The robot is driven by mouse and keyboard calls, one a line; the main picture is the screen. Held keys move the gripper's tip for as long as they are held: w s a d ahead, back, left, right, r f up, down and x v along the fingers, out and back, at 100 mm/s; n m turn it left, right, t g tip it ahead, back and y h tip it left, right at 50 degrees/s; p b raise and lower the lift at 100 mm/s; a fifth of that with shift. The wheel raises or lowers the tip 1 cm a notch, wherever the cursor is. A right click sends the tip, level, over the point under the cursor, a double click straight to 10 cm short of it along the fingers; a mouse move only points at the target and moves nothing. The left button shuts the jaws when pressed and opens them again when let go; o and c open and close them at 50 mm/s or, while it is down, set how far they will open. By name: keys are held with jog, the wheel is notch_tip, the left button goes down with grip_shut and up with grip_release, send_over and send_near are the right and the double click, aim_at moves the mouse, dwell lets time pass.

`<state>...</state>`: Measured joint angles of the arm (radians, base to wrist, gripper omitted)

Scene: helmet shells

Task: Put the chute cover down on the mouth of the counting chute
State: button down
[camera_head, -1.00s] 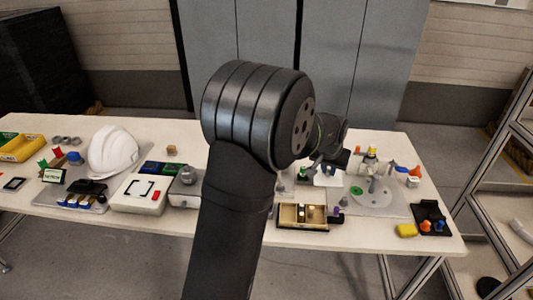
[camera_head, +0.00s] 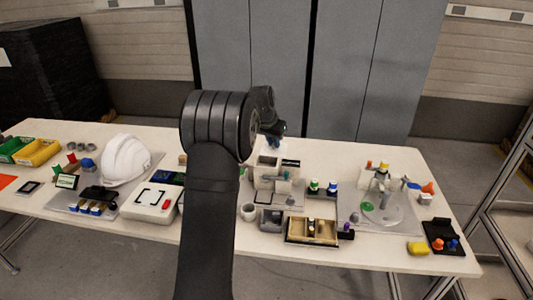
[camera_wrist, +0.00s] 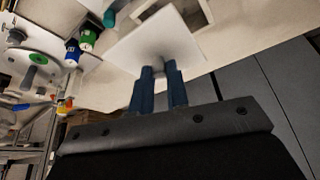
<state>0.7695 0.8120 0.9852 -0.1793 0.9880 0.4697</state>
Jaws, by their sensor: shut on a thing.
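My gripper (camera_wrist: 160,88) is shut on the chute cover (camera_wrist: 143,42), a thin white square plate, holding it by its middle between two dark blue fingers. In the head view my gripper (camera_head: 273,140) is above the back of a pale boxy unit (camera_head: 268,172), which looks like the counting chute. In the wrist view a pale square frame with an opening (camera_wrist: 178,8) shows beyond the cover, partly hidden by it. It may be the chute's mouth. The cover looks apart from it, though the gap is hard to judge. The cover is not clear in the head view.
Green- and blue-capped bottles (camera_head: 314,186) stand right of the unit. A wooden divided tray (camera_head: 312,241) lies in front. A round clear plate (camera_head: 383,212) with several coloured parts is farther right. A white helmet (camera_head: 124,158) is at left.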

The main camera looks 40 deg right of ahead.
aim_at(265, 148)
jog(key=w+f, duration=0.2)
jog(key=w, duration=0.1)
jog(key=shift+a, duration=0.4)
jog(key=shift+f, duration=1.9)
jog(key=shift+f, duration=0.1)
jog(key=c, duration=1.4)
grip_release()
jog(key=shift+f, duration=0.1)
jog(key=v, duration=1.2)
